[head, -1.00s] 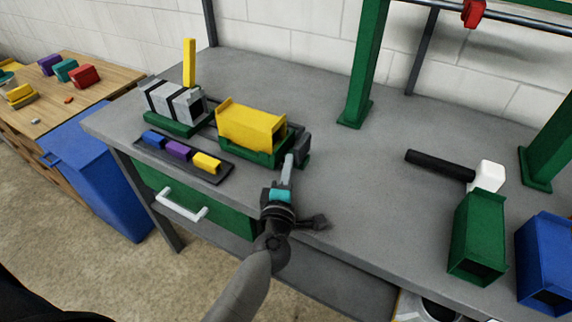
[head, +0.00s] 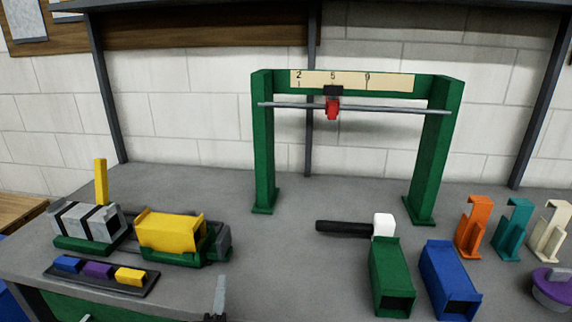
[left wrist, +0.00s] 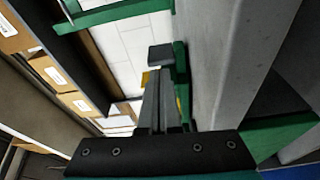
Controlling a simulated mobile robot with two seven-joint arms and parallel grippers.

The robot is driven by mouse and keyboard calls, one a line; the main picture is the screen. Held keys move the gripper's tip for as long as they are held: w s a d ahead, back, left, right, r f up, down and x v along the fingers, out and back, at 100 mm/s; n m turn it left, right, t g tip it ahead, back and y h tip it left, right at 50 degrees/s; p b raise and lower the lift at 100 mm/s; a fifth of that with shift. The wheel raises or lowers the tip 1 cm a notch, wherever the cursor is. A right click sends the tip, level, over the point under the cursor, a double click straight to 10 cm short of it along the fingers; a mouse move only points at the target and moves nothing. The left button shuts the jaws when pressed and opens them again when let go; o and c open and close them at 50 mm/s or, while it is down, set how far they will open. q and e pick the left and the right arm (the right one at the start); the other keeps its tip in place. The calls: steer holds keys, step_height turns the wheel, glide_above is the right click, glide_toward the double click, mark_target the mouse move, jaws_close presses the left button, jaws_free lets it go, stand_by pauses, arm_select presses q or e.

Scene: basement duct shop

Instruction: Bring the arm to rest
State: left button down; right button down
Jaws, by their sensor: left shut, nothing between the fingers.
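My left gripper (head: 218,296) shows at the bottom edge of the head view, with only its fingers and a bit of its body in the picture. Its fingers are shut with nothing between them. They are in front of the yellow duct piece (head: 170,232) in its green holder, apart from it. In the left wrist view the closed fingers (left wrist: 160,100) point away from the camera along the grey bench side. The rest of the left arm is out of the head view. My right gripper is not in view.
A green frame (head: 264,150) with a rod and red slider (head: 333,108) stands at the back. A mallet (head: 345,227), a green duct (head: 391,280) and a blue duct (head: 449,280) lie right of the gripper. The middle of the bench (head: 290,260) is clear.

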arm_select(q)
steer(key=s+d+f+m+g+h, duration=0.3)
steer(key=s+d+m+g+h, duration=0.5)
steer(key=m, duration=0.8)
steer(key=s+a+f+m+g+y, duration=0.2)
steer(key=s+a+g+y, duration=0.15)
steer(key=s, duration=0.55)
steer(key=s+a+f+m+g+y, duration=0.2)
steer(key=s+a+m+g, duration=0.15)
steer(key=s, duration=0.55)
steer(key=s+a+f, duration=0.1)
steer(key=s+f, duration=0.1)
steer(key=f, duration=1)
steer(key=s+f, duration=0.2)
steer(key=f, duration=1.1)
steer(key=s+a+f+g, duration=0.2)
steer(key=s+f, duration=0.9)
steer(key=s, duration=0.3)
steer(key=shift+a, duration=0.35)
steer(key=shift+s+f+n, duration=0.1)
steer(key=shift+n, duration=0.15)
